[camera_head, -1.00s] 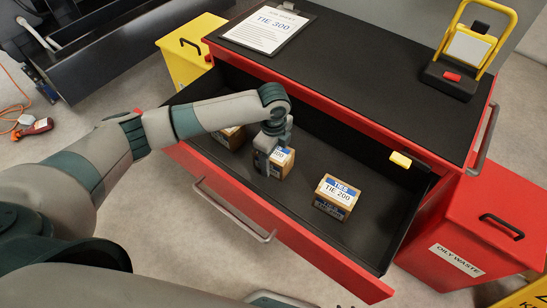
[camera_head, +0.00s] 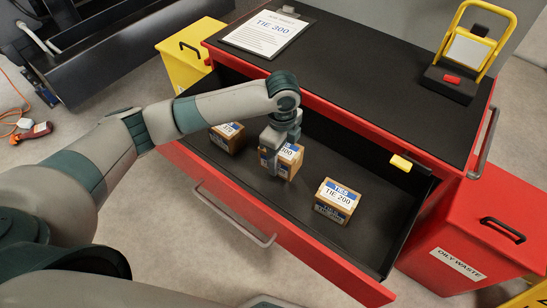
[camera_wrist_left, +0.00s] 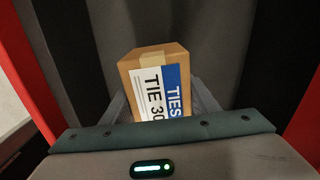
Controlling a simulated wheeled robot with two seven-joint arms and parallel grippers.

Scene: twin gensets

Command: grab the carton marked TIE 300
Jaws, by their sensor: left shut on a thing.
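The carton marked TIE 300 (camera_head: 290,160) is a small brown box with a blue and white label. It is over the open drawer (camera_head: 330,245), between two other cartons. My left gripper (camera_head: 272,158) is shut on it from above. In the left wrist view the carton (camera_wrist_left: 155,85) sits between the fingers, its label reading "TIES" and "TIE 30", the rest hidden by the gripper. Whether it is clear of the drawer floor is hard to tell. My right gripper is not in view.
A carton marked TIE 200 (camera_head: 336,200) stands to the right in the drawer, and another carton (camera_head: 228,136) to the left. A clipboard reading TIE 300 (camera_head: 268,32) lies on the black cabinet top (camera_head: 370,65). A red OILY WASTE bin (camera_head: 470,235) stands at the right.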

